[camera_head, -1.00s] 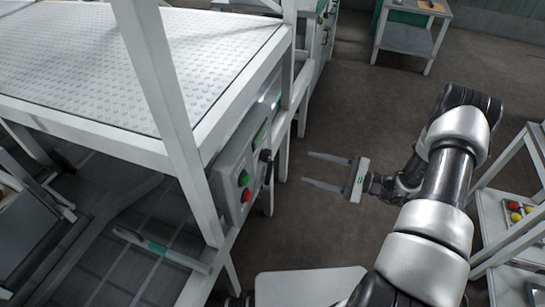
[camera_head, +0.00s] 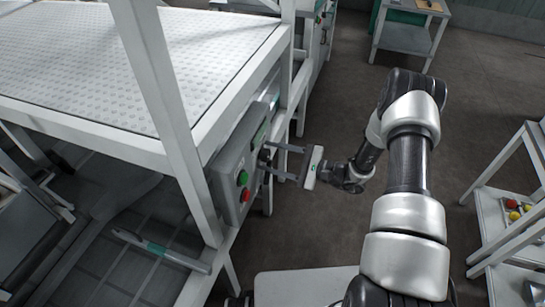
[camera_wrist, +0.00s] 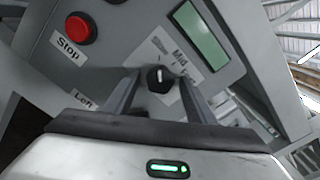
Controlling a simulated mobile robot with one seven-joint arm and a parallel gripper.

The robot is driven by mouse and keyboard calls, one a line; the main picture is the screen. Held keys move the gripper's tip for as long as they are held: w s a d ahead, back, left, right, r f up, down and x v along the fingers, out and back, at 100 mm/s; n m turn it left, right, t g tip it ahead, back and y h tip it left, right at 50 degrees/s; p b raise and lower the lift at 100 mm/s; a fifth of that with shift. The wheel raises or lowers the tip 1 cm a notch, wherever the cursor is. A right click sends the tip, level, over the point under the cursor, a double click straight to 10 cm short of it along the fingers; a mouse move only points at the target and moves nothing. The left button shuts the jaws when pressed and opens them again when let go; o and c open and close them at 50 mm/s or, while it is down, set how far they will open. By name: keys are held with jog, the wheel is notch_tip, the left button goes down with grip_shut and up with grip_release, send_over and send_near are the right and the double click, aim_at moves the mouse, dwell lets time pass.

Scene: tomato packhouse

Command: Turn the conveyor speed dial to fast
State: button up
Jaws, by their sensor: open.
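The speed dial (camera_wrist: 159,78) is a small black knob with a white pointer mark on the grey control panel, beside a label reading "Mid". My gripper (camera_wrist: 158,95) is open, with one finger on each side of the dial in the wrist view; I cannot tell whether they touch it. In the head view my gripper (camera_head: 270,162) reaches left to the control box (camera_head: 229,186), and its fingertips hide most of the dial.
A red stop button (camera_wrist: 81,28) and a display (camera_wrist: 201,33) flank the dial. A green button (camera_head: 243,178) sits above the red one in the head view.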

jog(key=c, duration=1)
jog(key=shift+c, duration=0.2)
jog(key=shift+d+m, duration=0.1)
jog(key=shift+m, duration=0.2)
jog(key=m, duration=0.3)
jog(key=shift+m+b, duration=0.3)
jog(key=shift+m, duration=0.1)
jog(key=m, duration=0.5)
jog(key=shift+m, duration=0.3)
jog(key=m+p, duration=0.1)
jog(key=m, duration=0.4)
jog(key=shift+s, duration=0.1)
jog(key=shift+m+p, duration=0.4)
jog(key=shift+m, duration=2)
